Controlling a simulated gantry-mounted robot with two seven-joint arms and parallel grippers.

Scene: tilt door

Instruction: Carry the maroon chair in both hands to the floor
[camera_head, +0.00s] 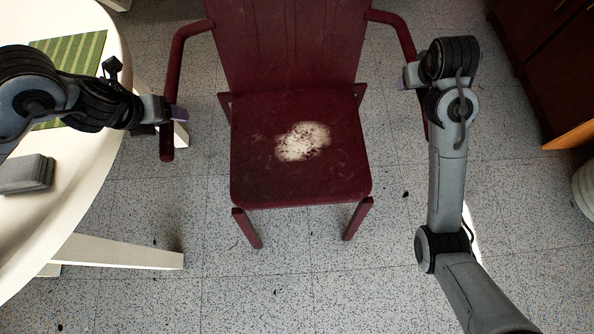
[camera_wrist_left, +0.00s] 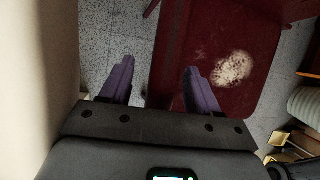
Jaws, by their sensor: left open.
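The maroon chair (camera_head: 260,180) is in the middle of the head view, with a pale worn patch on its seat. Its backrest is at the top, with an armrest on each side. My left gripper (camera_head: 178,113) is open at the left armrest (camera_head: 174,62), overlapping it in this view; I cannot tell if they touch. In the left wrist view the two purple fingers (camera_wrist_left: 157,80) are spread, with the chair seat (camera_wrist_left: 205,40) beyond and to the right. My right gripper (camera_head: 408,77) is by the right armrest (camera_head: 395,24); its fingers are mostly hidden.
A white round table (camera_head: 112,150) with a green striped mat (camera_head: 75,52) and a grey stack (camera_head: 28,173) stands at left, close to my left arm. Dark wooden cabinetry (camera_head: 545,50) is at upper right. Speckled tile floor (camera_head: 310,265) is clear in front of the chair.

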